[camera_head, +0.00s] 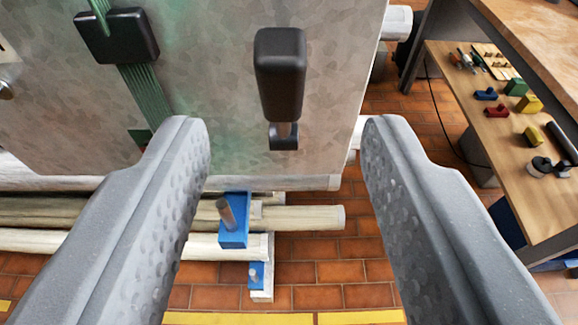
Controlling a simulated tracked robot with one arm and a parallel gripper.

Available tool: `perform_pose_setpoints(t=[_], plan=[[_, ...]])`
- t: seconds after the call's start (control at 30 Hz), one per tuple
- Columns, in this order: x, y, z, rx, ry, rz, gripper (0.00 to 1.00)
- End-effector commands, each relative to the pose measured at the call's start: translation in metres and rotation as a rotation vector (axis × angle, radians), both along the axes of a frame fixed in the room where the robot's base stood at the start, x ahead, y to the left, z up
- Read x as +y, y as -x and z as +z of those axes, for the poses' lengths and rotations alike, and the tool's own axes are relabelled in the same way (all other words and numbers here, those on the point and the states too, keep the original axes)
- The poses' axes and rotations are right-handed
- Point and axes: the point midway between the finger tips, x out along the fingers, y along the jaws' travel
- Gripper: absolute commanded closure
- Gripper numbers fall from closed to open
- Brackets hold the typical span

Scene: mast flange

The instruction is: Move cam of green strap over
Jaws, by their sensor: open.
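The green strap (147,97) runs down the grey mottled panel (215,60) at the upper left. A black block (117,37), which looks like its cam, sits across the strap. A second black part, an upright rounded handle (280,75) with a short metal stem and small black foot below it, stands on the panel to the right. My gripper (285,130) is open and empty. Its two grey dimpled fingers frame the lower picture, with the handle seen between and above their tips. The left finger hides part of the panel's lower edge near the strap's end.
White and grey pipes (310,218) lie below the panel, with blue brackets (233,220) holding metal pins. A wooden bench (490,130) with coloured blocks and tools stands at the right. Brown tiled floor (345,271) with a yellow line shows between the fingers.

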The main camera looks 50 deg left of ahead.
Motion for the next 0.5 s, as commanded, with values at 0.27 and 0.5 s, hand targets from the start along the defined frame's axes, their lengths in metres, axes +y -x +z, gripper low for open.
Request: perform_pose_setpoints(t=[0.27,0.5], plan=[[-0.024,0.018,0.009,-0.002,0.001,0.0,0.56],[-0.027,0.021,0.01,-0.001,0.001,0.0,0.56]])
